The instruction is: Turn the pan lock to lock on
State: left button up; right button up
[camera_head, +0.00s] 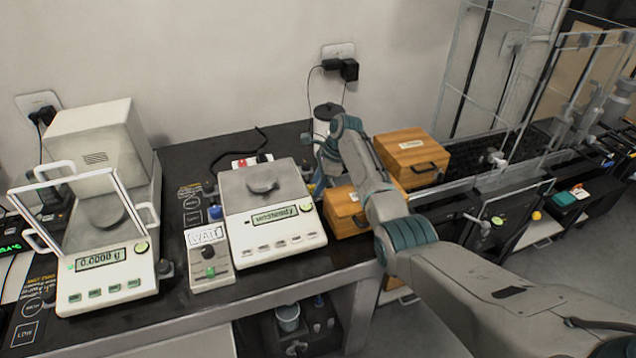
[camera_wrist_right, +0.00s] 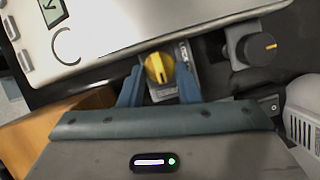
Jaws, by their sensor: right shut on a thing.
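The pan lock is a yellow knob (camera_wrist_right: 158,64) on a small grey plate beside a white balance, seen in the wrist view. Its raised grip points roughly up the picture, slightly tilted. A small printed label stands just right of it, too blurred to read fully. The blue fingers of my right gripper (camera_wrist_right: 159,80) sit on either side of the knob and are shut on it. In the head view my right gripper (camera_head: 318,178) reaches down beside the middle balance (camera_head: 272,222); the knob is hidden there. My left gripper is not in view.
A black knob (camera_wrist_right: 257,48) sits right of the yellow one in the wrist view. Wooden boxes (camera_head: 412,148) stand close to my right arm. A glass-shielded balance (camera_head: 108,270) is at the left, with a small switch box (camera_head: 208,257) between the balances.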

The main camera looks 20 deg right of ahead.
jog(key=shift+n, duration=0.3)
jog(key=shift+w, duration=0.1)
jog(key=shift+w+n+g, duration=0.1)
jog(key=shift+n+g, duration=0.3)
jog(key=shift+n, duration=0.4)
jog(key=shift+w+f+n+g+b, duration=0.1)
jog(key=shift+n+g+b, duration=0.2)
jog(key=shift+n+b, duration=0.4)
jog(key=n+g+b, duration=0.1)
jog(key=n+b, duration=0.1)
jog(key=b, duration=0.1)
jog(key=shift+w+f+n, duration=0.1)
jog(key=shift+w+n, duration=0.05)
jog(key=shift+n, duration=0.25)
jog(key=shift+r+n+b, duration=0.2)
jog(key=shift+n+b, duration=0.4)
jog(key=shift+b, duration=0.15)
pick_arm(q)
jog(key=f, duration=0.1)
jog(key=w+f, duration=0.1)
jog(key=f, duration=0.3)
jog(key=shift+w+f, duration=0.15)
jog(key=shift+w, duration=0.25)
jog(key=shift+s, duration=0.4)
